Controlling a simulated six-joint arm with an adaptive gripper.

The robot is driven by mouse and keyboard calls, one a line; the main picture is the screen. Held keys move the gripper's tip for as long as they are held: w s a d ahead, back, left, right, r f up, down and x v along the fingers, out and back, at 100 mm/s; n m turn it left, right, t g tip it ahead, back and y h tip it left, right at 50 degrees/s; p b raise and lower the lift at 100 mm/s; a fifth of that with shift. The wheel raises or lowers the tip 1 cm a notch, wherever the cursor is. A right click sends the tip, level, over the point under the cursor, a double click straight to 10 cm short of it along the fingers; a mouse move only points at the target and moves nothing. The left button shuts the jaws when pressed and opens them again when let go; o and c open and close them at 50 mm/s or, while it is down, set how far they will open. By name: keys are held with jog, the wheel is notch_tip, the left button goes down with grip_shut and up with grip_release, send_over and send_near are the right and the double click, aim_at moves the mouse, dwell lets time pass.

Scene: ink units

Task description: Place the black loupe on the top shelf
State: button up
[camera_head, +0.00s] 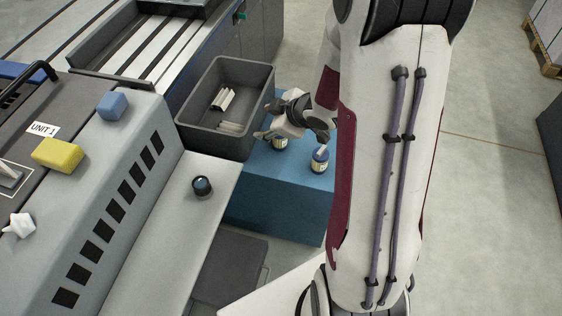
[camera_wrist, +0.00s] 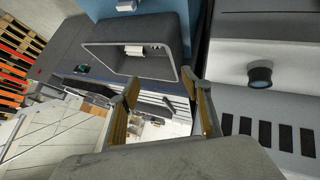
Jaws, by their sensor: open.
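The black loupe (camera_head: 202,186) stands on the light grey lower ledge (camera_head: 165,245) of the unit, with its dark glassy top facing up. In the wrist view the loupe (camera_wrist: 259,75) is at the right, outside the fingers. My gripper (camera_head: 290,134) is open and empty above the blue box, up and to the right of the loupe and well apart from it. Both fingers (camera_wrist: 160,85) show spread in the wrist view with nothing between them. I cannot tell for sure which surface is the top shelf; the unit's higher grey deck (camera_head: 95,140) is above the ledge.
A dark grey bin (camera_head: 190,135) with pale pieces inside stands beside my gripper. Bottles (camera_head: 320,160) stand on the blue box (camera_head: 280,195) below it. A yellow sponge (camera_head: 57,155), blue block (camera_head: 112,106) and white star-like piece (camera_head: 20,226) sit on the unit. The ledge around the loupe is clear.

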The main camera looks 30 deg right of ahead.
jog(key=s+d+r+m+h, duration=0.1)
jog(key=s+r+m+h, duration=0.2)
jog(key=r, duration=0.4)
jog(key=s+r+m+h, duration=0.25)
jog(key=s+r, duration=0.25)
jog(key=r, duration=0.3)
jog(key=s+a+r+m+g+y, duration=0.1)
jog(key=s+a+r+m+y, duration=0.1)
jog(key=s+a, duration=0.3)
jog(key=s+a+r+m+g+y, duration=0.1)
jog(key=s+a, duration=0.5)
jog(key=s, duration=0.6)
jog(key=shift+s+r+m+g+y, duration=0.25)
jog(key=shift+r+m+g+y, duration=0.15)
jog(key=shift+r, duration=0.2)
